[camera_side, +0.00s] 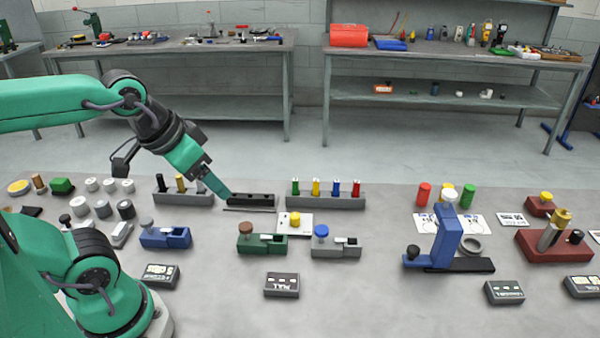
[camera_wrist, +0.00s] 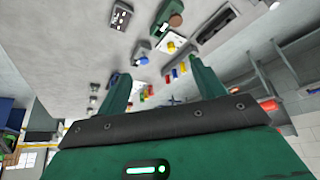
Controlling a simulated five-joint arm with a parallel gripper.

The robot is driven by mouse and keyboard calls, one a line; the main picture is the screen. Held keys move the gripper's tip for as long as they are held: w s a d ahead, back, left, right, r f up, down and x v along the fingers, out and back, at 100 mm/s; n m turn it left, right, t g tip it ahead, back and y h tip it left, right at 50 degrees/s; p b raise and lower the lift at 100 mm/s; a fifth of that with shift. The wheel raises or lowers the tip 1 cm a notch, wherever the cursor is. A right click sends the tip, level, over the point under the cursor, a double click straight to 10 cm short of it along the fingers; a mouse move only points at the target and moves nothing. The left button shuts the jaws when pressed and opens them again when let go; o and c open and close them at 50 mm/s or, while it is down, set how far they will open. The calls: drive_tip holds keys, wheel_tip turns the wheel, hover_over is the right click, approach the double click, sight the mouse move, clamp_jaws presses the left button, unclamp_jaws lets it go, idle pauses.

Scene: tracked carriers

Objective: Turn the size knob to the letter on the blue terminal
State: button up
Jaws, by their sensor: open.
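My gripper (camera_side: 222,191) is in the air near the dark slotted block in the side view. In the wrist view its two green fingers (camera_wrist: 160,75) are apart with nothing between them. A blue fixture (camera_side: 168,238) with a grey round knob (camera_side: 147,223) stands at the left. A green fixture (camera_side: 263,244) with a brown knob (camera_side: 246,227) and a grey fixture (camera_side: 335,250) with a blue knob (camera_side: 321,231) stand to its right. Small dark label boxes lie in front, one near the blue fixture (camera_side: 161,273). I cannot tell which knob is the size knob.
A rack of coloured pegs (camera_side: 326,201) and a dark slotted block (camera_side: 250,199) stand behind the fixtures. A tall blue stand (camera_side: 446,240) and a dark red fixture (camera_side: 552,247) are at the right. The front middle of the table is mostly bare.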

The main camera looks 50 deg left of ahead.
drive_tip(key=shift+w, duration=0.2)
drive_tip(key=c, duration=0.4)
drive_tip(key=shift+w, duration=0.3)
drive_tip(key=m+g, duration=0.6)
drive_tip(key=m, duration=0.5)
hover_over(295, 215)
wheel_tip(295, 215, down, 15)
drive_tip(key=shift+r, duration=0.2)
drive_tip(key=shift+f, duration=3.9)
